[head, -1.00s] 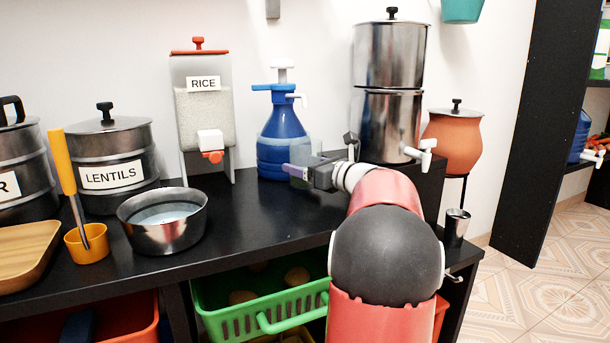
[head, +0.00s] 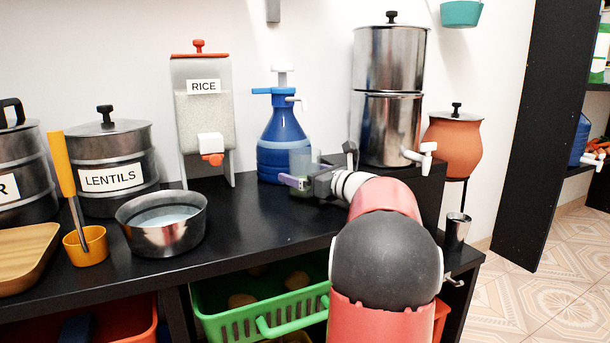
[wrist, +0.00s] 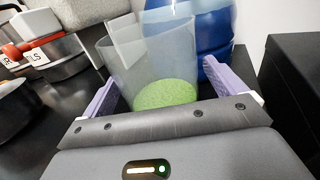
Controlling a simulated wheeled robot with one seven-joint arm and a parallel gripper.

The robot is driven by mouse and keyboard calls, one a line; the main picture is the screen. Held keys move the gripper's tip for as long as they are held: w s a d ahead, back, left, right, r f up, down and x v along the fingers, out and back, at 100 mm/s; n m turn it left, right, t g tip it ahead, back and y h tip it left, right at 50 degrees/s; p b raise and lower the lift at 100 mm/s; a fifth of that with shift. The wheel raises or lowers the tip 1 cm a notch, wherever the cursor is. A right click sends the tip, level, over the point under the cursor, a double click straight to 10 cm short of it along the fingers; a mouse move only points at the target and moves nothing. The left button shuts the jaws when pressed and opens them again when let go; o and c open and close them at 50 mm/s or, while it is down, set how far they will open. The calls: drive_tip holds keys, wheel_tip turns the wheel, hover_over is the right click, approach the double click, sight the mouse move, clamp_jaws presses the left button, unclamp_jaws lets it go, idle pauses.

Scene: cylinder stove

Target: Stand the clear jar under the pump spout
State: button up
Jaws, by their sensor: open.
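The clear jar (head: 304,160) stands upright on the black counter, in front of the blue pump bottle (head: 284,145). In the head view it appears below the bottle's white spout (head: 302,99); exact depth alignment cannot be told. My gripper (head: 302,183) is low at the jar, its lower part partly hidden. In the wrist view the jar (wrist: 160,60), with a green bottom, is between my two spread purple fingers (wrist: 163,92). The blue bottle (wrist: 200,25) is close behind it.
A rice dispenser (head: 203,115) stands left of the bottle, and a metal bowl (head: 163,222) is nearer the front. A steel water filter (head: 388,95) stands on a raised black block to the right. Counter between bowl and jar is clear.

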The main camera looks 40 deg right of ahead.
drive_tip(key=s, duration=0.4)
drive_tip(key=s+d, duration=0.1)
drive_tip(key=s, duration=0.7)
drive_tip(key=shift+d, duration=0.4)
